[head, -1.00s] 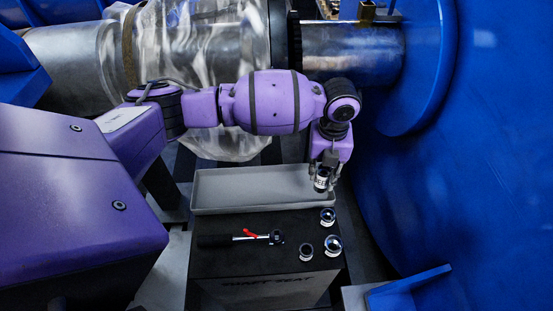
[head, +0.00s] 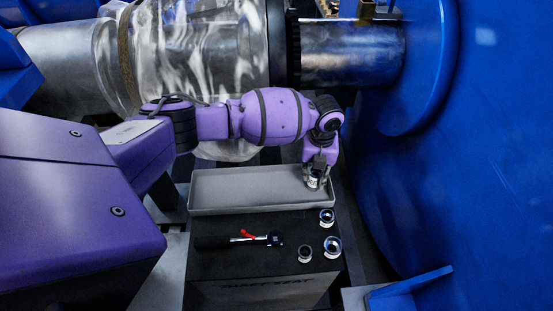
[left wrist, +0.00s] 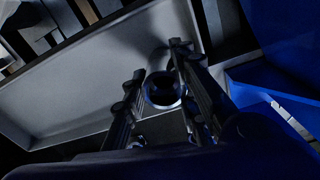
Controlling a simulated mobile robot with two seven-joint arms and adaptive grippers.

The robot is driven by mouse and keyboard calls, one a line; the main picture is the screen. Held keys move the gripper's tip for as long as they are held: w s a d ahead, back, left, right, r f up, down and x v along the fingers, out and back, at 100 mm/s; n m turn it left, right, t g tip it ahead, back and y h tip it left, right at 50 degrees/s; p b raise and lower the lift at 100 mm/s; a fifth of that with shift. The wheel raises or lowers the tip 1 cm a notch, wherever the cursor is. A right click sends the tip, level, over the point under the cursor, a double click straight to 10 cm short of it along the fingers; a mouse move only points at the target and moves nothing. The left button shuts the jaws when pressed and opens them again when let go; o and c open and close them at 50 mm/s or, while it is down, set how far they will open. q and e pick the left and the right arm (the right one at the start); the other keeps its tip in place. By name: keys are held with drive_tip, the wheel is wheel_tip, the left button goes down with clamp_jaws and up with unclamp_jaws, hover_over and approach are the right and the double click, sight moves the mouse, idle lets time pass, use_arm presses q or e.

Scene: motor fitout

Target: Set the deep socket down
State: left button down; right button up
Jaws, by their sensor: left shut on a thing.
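The deep socket (head: 314,180) is a shiny metal cylinder held upright, or nearly so, between the fingers of my left gripper (head: 316,172). It is over the right end of the grey tray (head: 235,194); I cannot tell whether its lower end touches the tray floor. In the left wrist view the socket's round open end (left wrist: 162,91) shows between the two fingers of the left gripper (left wrist: 160,88), with the tray (left wrist: 90,80) behind it. My right gripper is not in view.
A black box in front of the tray bears a ratchet (head: 240,241) with a red lever and several loose sockets, including a large one (head: 332,246). A big blue housing (head: 460,170) stands close on the right. The tray's left and middle are bare.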

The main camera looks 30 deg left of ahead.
use_arm(q)
drive_tip(key=shift+w, duration=0.1)
drive_tip(key=shift+f, duration=0.1)
drive_tip(key=c, duration=1.4)
unclamp_jaws()
wheel_tip(320, 180, up, 12)
drive_tip(key=shift+r, duration=0.25)
drive_tip(key=shift+d, duration=0.1)
